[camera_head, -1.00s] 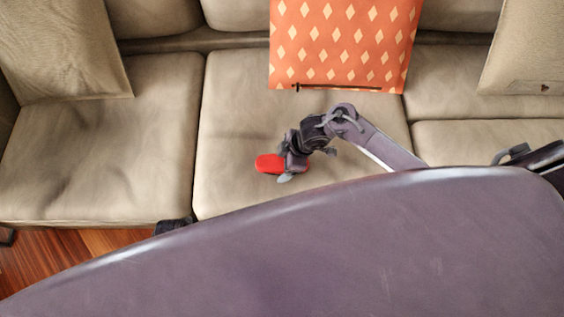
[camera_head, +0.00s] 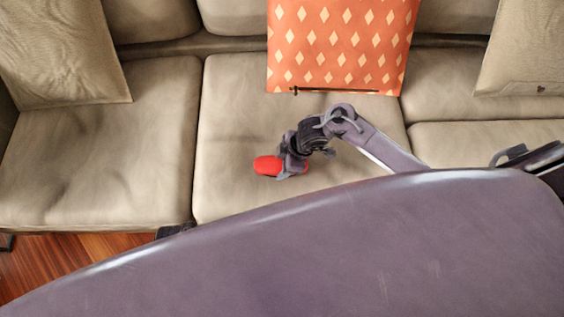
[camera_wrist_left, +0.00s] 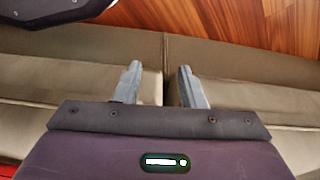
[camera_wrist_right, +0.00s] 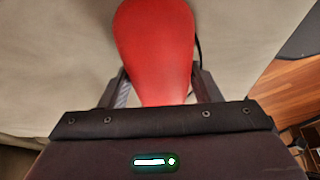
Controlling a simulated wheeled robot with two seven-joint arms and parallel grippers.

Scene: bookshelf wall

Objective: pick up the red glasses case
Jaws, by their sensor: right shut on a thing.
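The red glasses case (camera_head: 267,166) is at the middle seat cushion of the sofa in the head view. Whether the case touches the cushion is hard to tell. My left gripper (camera_wrist_left: 158,85) is open and empty in the left wrist view, with its fingers apart.
The beige sofa (camera_head: 110,150) fills the upper head view. An orange pillow with pale diamonds (camera_head: 340,45) leans on its back, and beige pillows stand at the left (camera_head: 60,55) and right (camera_head: 522,60). Wooden floor (camera_head: 65,262) shows at lower left.

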